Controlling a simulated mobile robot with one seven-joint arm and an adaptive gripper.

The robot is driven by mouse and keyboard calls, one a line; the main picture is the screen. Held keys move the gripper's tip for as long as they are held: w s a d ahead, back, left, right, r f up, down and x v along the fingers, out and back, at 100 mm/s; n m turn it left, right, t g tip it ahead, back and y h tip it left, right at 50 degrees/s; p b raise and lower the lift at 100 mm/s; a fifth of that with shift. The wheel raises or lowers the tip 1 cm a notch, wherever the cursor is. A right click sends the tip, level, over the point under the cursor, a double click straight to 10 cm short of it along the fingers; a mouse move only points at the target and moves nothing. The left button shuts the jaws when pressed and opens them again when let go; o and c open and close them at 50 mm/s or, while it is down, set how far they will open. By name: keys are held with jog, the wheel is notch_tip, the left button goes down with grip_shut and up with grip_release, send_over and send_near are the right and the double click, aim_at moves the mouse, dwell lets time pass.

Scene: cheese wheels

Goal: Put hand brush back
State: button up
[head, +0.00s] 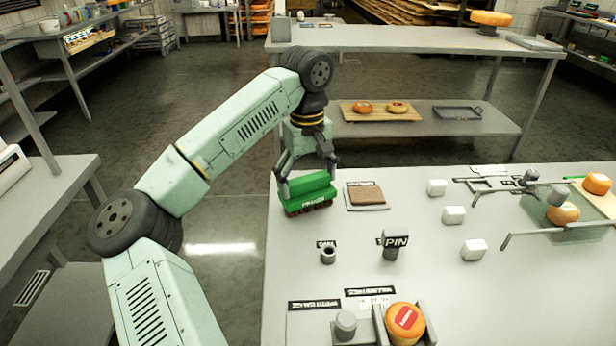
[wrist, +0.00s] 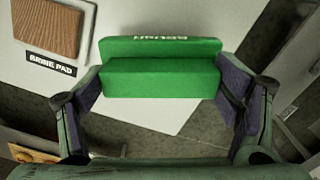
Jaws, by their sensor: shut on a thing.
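The green hand brush (head: 307,191) is at the far left corner of the grey table (head: 330,262), bristles down. My gripper (head: 306,180) is shut on it from above, one finger at each end. In the wrist view the brush (wrist: 160,75) lies level between the two finger pads. I cannot tell whether the bristles touch the table top or hang just above it. No marked place for the brush can be made out; the surface right under it is hidden.
A brown brine pad (head: 367,195) lies just right of the brush. An orange cheese wheel (head: 404,322) sits at the front. The table's left edge is close to the brush.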

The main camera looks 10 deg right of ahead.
aim_at(307, 179)
jog(key=shift+f, duration=0.2)
jog(key=o, duration=1.1)
notch_tip(307, 179, up, 12)
jog(key=shift+r+b, duration=0.2)
jog(key=shift+b, duration=0.3)
